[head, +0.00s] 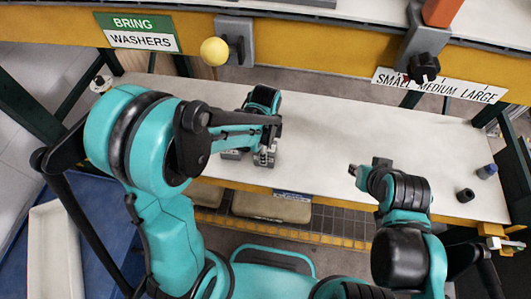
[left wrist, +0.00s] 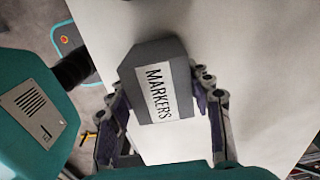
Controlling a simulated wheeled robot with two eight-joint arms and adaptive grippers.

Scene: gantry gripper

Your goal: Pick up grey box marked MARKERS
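The grey box marked MARKERS (left wrist: 183,82) shows in the left wrist view, its white label facing the camera. My left gripper (left wrist: 158,84) has one finger on each side of it. The fingertips lie close to the box sides; I cannot tell whether they press on it. In the head view my left gripper (head: 264,157) points down at the white table near its front edge, and my arm hides much of what is below it. My right gripper (head: 364,168) is over the table front, right of centre, too small to tell open from shut.
The white table (head: 330,130) is clear in its middle. Two small dark cylinders (head: 465,195) stand at its right end. A SMALL MEDIUM LARGE sign (head: 440,85) hangs there.

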